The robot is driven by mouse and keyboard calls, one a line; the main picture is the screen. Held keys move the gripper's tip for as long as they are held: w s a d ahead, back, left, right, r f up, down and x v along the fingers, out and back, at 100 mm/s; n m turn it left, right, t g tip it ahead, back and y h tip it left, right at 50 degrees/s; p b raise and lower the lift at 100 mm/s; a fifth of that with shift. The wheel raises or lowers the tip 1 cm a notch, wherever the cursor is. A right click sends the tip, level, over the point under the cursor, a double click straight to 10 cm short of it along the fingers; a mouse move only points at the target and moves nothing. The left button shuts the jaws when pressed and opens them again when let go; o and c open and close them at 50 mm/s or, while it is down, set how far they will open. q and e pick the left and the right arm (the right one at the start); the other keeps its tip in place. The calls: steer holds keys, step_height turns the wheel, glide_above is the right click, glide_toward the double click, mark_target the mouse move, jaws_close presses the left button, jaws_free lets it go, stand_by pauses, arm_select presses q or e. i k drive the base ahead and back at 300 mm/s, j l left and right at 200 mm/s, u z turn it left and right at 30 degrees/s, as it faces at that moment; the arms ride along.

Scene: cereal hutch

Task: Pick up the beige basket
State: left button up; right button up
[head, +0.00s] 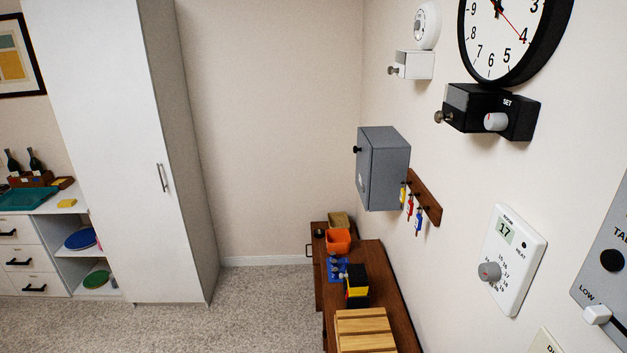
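A small olive-beige container (339,219) stands at the far end of the brown wooden table (395,290) along the right wall. It looks like the beige basket, but it is small and its inside is hard to make out. An orange container (338,241) stands just in front of it and hides part of its lower side. Neither of my grippers shows in the head view.
On the table nearer me are a blue item (337,269), a yellow-and-black box (357,286) and a slatted wooden crate (365,331). A grey wall cabinet (383,168) and key rack (425,197) jut out above. Carpet (255,305) left of the table is clear.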

mark_target(336, 219)
steer(key=i+j+u, duration=0.15)
steer(key=i+j, duration=0.15)
steer(key=j, duration=0.25)
steer(key=i+j+u, duration=0.1)
steer(key=i+j, duration=0.3)
steer(key=j, duration=0.15)
steer(key=i+j+u, duration=0.15)
steer(key=i+j, duration=0.2)
steer(key=i+z, duration=0.15)
steer(key=i, duration=0.45)
steer(key=i+j+z, duration=0.1)
steer(key=i, duration=0.45)
steer(key=i+j+z, duration=0.15)
steer(key=i, duration=0.45)
steer(key=i+j+z, duration=0.1)
steer(key=i, duration=0.45)
steer(key=i+z, duration=0.3)
steer(key=i, duration=0.6)
steer(key=i+z, duration=0.3)
steer(key=i, duration=0.55)
